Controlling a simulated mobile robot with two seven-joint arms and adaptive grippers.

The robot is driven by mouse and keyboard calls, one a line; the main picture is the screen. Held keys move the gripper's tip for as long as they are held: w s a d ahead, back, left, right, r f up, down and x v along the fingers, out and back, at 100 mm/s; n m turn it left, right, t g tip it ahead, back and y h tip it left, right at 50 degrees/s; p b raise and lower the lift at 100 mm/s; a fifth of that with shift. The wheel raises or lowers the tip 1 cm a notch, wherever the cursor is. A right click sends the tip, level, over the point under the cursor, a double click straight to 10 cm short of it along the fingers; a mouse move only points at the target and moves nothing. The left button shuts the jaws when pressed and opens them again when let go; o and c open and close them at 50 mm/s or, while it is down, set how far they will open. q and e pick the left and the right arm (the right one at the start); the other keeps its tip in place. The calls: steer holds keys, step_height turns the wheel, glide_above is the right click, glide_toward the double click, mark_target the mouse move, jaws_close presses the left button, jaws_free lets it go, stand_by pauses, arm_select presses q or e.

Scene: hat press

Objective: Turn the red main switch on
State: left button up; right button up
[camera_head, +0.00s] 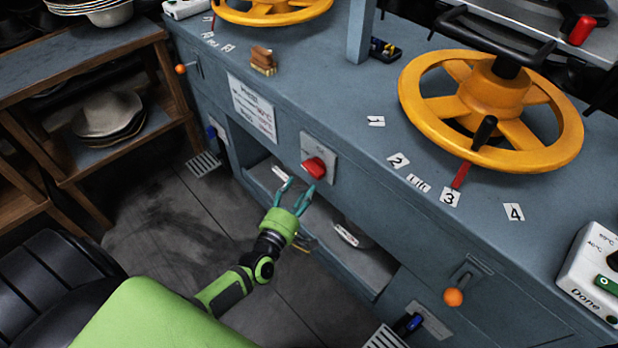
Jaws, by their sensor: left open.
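The red main switch (314,168) is a red knob on a light grey plate (331,156) on the front face of the blue-grey press bench. My left gripper (295,190), with teal fingers on a green wrist, is just below and left of the knob. Its fingers are spread, point up toward the plate and hold nothing. A small gap seems to show between the fingertips and the knob, though the depth is hard to judge. The knob's exact turn position is too small to read. My right gripper is not in view.
A yellow handwheel (420,103) stands on the bench top (330,75) at right. Below the switch is an open shelf (375,268). A wooden rack (80,60) stands at left.

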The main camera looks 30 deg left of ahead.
mark_target(311, 172)
arm_select(q)
steer(key=w, duration=0.6)
steer(key=shift+w+a+r, duration=0.1)
steer(key=shift+w+a, duration=0.1)
steer(key=shift+w, duration=0.05)
jaws_close()
